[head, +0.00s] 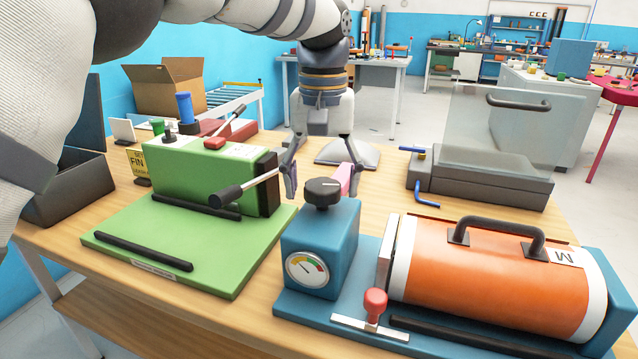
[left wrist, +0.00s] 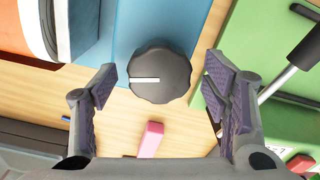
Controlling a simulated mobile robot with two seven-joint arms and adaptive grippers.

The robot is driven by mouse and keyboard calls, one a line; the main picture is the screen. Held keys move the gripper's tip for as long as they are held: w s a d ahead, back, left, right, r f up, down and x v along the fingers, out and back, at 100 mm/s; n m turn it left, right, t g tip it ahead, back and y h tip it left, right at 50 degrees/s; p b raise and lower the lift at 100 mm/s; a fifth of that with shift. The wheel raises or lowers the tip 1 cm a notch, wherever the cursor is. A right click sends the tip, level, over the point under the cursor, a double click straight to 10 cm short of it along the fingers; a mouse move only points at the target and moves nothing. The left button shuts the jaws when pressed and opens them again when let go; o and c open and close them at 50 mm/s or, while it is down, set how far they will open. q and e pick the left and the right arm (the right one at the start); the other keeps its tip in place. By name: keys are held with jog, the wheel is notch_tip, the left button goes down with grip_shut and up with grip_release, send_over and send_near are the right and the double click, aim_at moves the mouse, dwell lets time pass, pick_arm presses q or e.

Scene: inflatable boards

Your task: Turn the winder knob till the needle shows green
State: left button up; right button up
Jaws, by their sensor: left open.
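The dark round winder knob (head: 323,192) sits on top of a blue box (head: 318,240). A white line on the knob (left wrist: 158,74) points left in the left wrist view. The round gauge (head: 307,270) on the box's front has coloured sectors; its needle is too small to read surely. My left gripper (head: 321,188) is open and points down just behind the knob in the head view. In the left wrist view its fingertips (left wrist: 160,82) stand apart on either side of the knob, with gaps and no clear contact. My right gripper is not in view.
An orange cylinder (head: 490,275) with a handle lies right of the box on a blue base. A green press (head: 205,180) with a black-gripped lever stands left. A pink piece (head: 346,178) is behind the knob. A grey lidded machine (head: 480,180) stands back right.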

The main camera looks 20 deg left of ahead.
pick_arm(q)
jog(key=shift+r, duration=0.1)
jog(key=c, duration=1.2)
jog(key=shift+o, duration=0.2)
jog(key=m, duration=0.3)
jog(key=shift+m+p, duration=0.35)
jog(key=shift+m, duration=0.05)
jog(key=m, duration=0.3)
jog(key=shift+m, duration=0.3)
jog(key=m, duration=0.3)
jog(key=shift+m, duration=0.3)
jog(key=shift+f+m, duration=0.2)
jog(key=shift+m, duration=1.6)
